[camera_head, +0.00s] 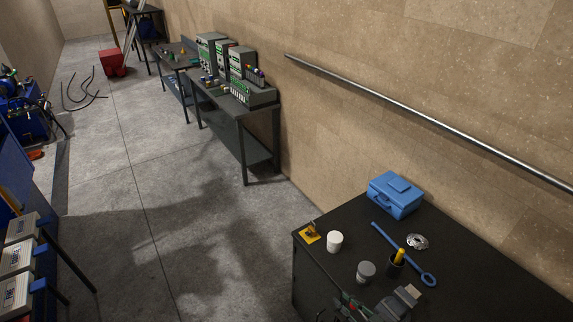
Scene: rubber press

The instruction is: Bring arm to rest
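A dark grey and light grey mechanical shape (395,303) with green and red bits shows at the bottom edge, over the near part of the black table (470,265). It is partly cut off by the frame. I cannot tell clearly whether it is my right gripper or a device on the table. No finger opening can be made out there. My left gripper and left arm do not show.
The table holds a blue toolbox (396,194), blue wrench (404,254), white cup (334,242), grey can (366,271), dark holder (396,267) and yellow item (309,235). A metal rail (430,121) runs along the wall. The floor (180,230) left of the table is clear.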

